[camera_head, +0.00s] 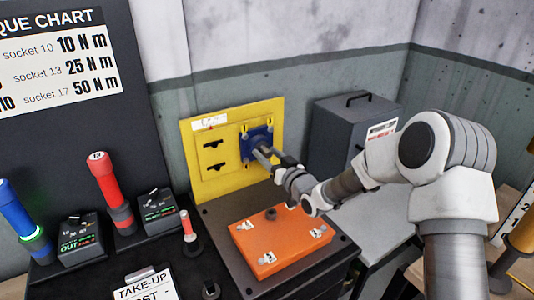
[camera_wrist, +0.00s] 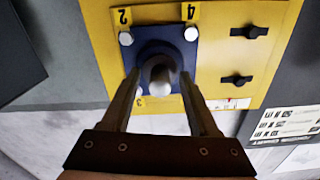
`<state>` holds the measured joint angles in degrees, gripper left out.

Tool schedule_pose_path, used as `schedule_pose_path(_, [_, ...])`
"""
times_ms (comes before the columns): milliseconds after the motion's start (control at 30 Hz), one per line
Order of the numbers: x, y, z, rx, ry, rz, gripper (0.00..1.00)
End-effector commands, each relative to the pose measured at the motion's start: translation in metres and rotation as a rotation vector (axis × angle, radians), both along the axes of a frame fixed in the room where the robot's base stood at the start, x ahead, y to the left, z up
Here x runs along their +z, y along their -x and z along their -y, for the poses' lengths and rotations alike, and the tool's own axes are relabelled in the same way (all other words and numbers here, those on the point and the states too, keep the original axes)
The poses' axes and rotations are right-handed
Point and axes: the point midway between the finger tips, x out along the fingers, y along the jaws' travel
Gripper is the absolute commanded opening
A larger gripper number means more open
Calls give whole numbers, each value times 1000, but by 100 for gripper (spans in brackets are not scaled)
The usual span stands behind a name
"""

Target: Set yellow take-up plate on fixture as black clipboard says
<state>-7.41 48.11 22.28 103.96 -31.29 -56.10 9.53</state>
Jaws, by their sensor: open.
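The yellow plate (camera_head: 192,150) stands upright at the back of the dark bench; it also shows in the wrist view (camera_wrist: 215,78). A blue square piece (camera_head: 256,138) with bolts at its corners is on it, beside number tags 2, 3 and 4 in the wrist view. A grey round-ended post (camera_wrist: 160,72) sticks out from the blue piece. My gripper (camera_wrist: 160,88) is open, its fingers on either side of the post; contact cannot be told. In the head view my gripper (camera_head: 280,160) is in front of the plate. A sheet headed TAKE-UP (camera_head: 145,288) is partly cut off.
An orange block (camera_head: 272,232) with metal fittings lies below my arm. Red (camera_head: 103,180) and blue (camera_head: 18,212) tools and two small display boxes stand at left. A torque chart (camera_head: 60,65) hangs above them. A grey cabinet (camera_head: 345,125) stands right of the plate.

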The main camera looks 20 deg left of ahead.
Motion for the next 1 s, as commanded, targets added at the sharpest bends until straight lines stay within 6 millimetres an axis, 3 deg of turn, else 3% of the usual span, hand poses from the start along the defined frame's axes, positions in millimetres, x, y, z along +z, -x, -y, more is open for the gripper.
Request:
schedule_pose_path(367, [0,-3,-4,0,1,-1,61])
schedule_pose_path(700, [0,-3,-4,0,1,-1,1])
schedule_pose_path(1000, [0,-3,-4,0,1,-1,0])
